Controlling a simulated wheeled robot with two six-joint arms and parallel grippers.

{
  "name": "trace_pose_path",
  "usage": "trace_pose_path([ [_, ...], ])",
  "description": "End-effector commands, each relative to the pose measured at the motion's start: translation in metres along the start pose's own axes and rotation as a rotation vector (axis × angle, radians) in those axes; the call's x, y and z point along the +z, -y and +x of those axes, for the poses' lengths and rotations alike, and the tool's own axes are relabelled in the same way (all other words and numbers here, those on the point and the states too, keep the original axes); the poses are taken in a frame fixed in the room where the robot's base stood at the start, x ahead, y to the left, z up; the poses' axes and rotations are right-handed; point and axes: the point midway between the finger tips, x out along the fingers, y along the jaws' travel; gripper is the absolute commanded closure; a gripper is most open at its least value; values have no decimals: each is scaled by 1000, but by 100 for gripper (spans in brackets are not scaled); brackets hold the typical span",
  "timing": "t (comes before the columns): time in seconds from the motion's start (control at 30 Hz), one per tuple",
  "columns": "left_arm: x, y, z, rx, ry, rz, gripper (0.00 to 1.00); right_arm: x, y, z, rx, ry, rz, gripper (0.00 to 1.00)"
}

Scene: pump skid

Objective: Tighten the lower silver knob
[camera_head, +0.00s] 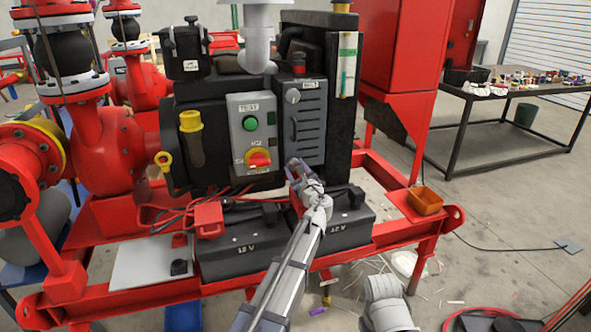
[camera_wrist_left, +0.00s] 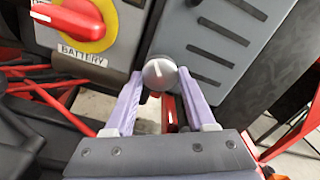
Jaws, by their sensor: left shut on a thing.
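The lower silver knob (camera_wrist_left: 159,73) is a round silver-grey knob with a light line across its face. It sits low on the grey slotted panel (camera_head: 308,135), at the panel's lower left corner in the left wrist view. My left gripper (camera_wrist_left: 160,78) has one purple finger on each side of the knob and is shut on it. In the head view my left gripper (camera_head: 296,168) is at the panel's bottom edge and hides this knob. Another silver knob (camera_head: 292,96) is higher on the same panel. My right gripper is not in view.
Left of the panel is a grey control box (camera_head: 250,113) with a green button and a red-yellow battery switch (camera_wrist_left: 75,20). Below stand black 12 V batteries (camera_head: 238,246) with red cables. A red frame rail (camera_head: 440,215) and an orange tray (camera_head: 425,200) lie to the right.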

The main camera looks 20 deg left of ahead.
Motion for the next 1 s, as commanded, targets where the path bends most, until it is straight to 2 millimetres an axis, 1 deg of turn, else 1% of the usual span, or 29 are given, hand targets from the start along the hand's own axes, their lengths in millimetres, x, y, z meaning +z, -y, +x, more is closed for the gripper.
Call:
trace_pose_path([
  [0.33,0,0,0,0,0,-2,100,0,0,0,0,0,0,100],
  [0.37,0,0,0,0,0,-2,41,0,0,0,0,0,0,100],
  [0.6,0,0,0,0,0,-1,15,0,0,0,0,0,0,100],
  [0.87,0,0,-1,0,0,-1,15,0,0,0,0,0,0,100],
  [1.0,0,0,-8,0,0,-1,15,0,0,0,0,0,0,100],
])
